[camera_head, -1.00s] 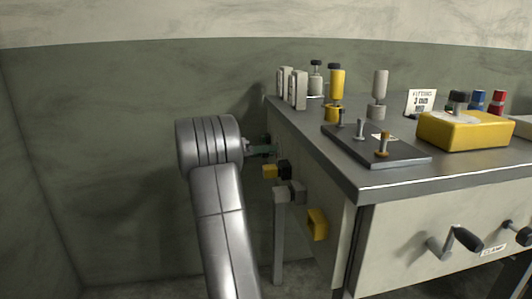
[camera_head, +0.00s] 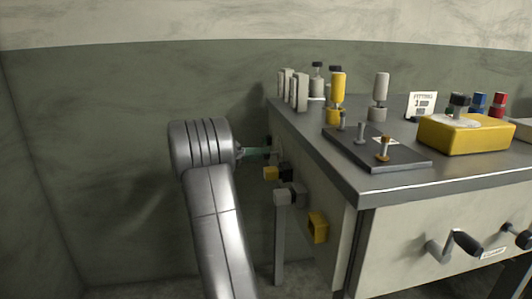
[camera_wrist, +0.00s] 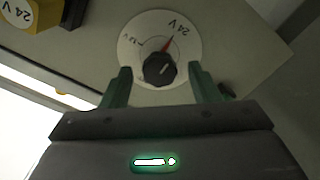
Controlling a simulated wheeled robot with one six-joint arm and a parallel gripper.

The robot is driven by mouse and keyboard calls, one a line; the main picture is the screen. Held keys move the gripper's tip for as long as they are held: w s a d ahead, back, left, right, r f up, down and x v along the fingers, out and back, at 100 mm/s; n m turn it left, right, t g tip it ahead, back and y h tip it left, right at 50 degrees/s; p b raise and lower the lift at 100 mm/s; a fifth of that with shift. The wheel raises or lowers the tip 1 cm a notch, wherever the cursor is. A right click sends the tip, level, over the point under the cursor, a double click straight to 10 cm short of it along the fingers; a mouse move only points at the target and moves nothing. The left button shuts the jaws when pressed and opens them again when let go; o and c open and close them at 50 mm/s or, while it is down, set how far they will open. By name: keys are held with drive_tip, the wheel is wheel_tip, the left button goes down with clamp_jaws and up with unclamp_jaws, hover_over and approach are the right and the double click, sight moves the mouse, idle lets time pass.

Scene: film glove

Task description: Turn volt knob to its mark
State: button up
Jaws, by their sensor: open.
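The volt knob (camera_wrist: 159,69) is a black round knob at the centre of a white dial (camera_wrist: 132,32) in the wrist view. The dial carries a 24 V label and a smaller label at its left, too small to read surely. A red pointed strip (camera_wrist: 168,43) runs from the knob's edge toward 24 V. A pale line on the knob slants up and right. My gripper (camera_wrist: 160,70) is open, its green fingers either side of the knob with gaps. In the head view my gripper (camera_head: 256,152) is at the bench's left side panel; the knob is not clear there.
A yellow block (camera_wrist: 42,14) with a 24 V label sits left of the dial. In the head view, yellow (camera_head: 271,174) and grey (camera_head: 283,195) blocks stick out below my gripper, and a yellow handle (camera_head: 318,228) is lower. The bench top (camera_head: 300,118) holds several fittings.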

drive_tip(key=s+a+p, duration=0.2)
drive_tip(key=a, duration=0.9)
drive_tip(key=shift+p, duration=0.4)
drive_tip(key=shift+d, duration=0.1)
drive_tip(key=w+d+b, duration=0.1)
drive_tip(key=d, duration=0.3)
drive_tip(key=d+b, duration=0.1)
drive_tip(key=d, duration=0.4)
drive_tip(key=w+d+b, duration=0.1)
drive_tip(key=d+b, duration=0.1)
drive_tip(key=d, duration=0.2)
drive_tip(key=shift+w+d, duration=0.3)
drive_tip(key=shift+a, duration=0.1)
